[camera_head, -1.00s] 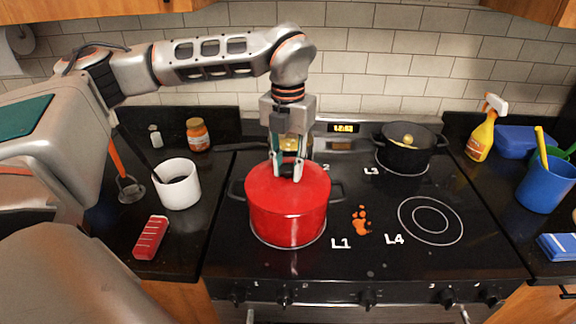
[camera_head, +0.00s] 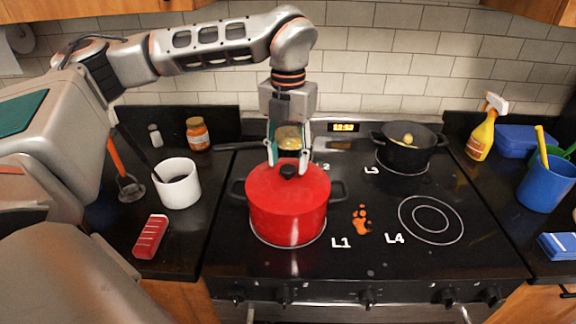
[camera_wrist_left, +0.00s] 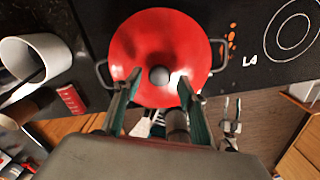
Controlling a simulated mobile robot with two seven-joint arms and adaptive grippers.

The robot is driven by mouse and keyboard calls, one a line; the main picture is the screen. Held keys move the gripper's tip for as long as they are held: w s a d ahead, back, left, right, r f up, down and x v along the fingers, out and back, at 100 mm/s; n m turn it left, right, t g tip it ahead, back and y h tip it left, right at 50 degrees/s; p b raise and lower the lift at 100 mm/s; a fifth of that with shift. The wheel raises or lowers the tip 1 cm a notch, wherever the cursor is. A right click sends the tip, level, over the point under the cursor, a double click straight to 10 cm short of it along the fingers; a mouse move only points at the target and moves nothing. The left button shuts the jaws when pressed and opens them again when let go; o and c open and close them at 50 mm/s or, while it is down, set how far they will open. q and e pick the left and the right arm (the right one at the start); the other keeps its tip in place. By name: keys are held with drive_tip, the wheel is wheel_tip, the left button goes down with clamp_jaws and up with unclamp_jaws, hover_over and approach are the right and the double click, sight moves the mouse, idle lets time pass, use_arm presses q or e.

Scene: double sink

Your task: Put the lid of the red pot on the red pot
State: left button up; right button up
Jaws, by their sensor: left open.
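The red pot (camera_head: 288,220) stands on the front left burner, L1. Its red lid (camera_head: 262,180) with a dark round knob (camera_head: 288,171) rests on top of the pot. My left gripper (camera_head: 288,164) is open just above the lid, with its fingers to either side of the knob and not holding it. In the left wrist view the lid (camera_wrist_left: 150,40) covers the pot, and the open fingers (camera_wrist_left: 158,92) flank the knob (camera_wrist_left: 159,75).
A black pot (camera_head: 407,155) stands on the back right burner. A pan with yellow contents (camera_head: 289,138) is behind the red pot. Orange food bits (camera_head: 361,220) lie right of it.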

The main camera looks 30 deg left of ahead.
sight(288, 168)
use_arm(q)
wheel_tip(288, 168, up, 10)
idle(0.3)
drive_tip(key=shift+f, duration=0.15)
idle(0.3)
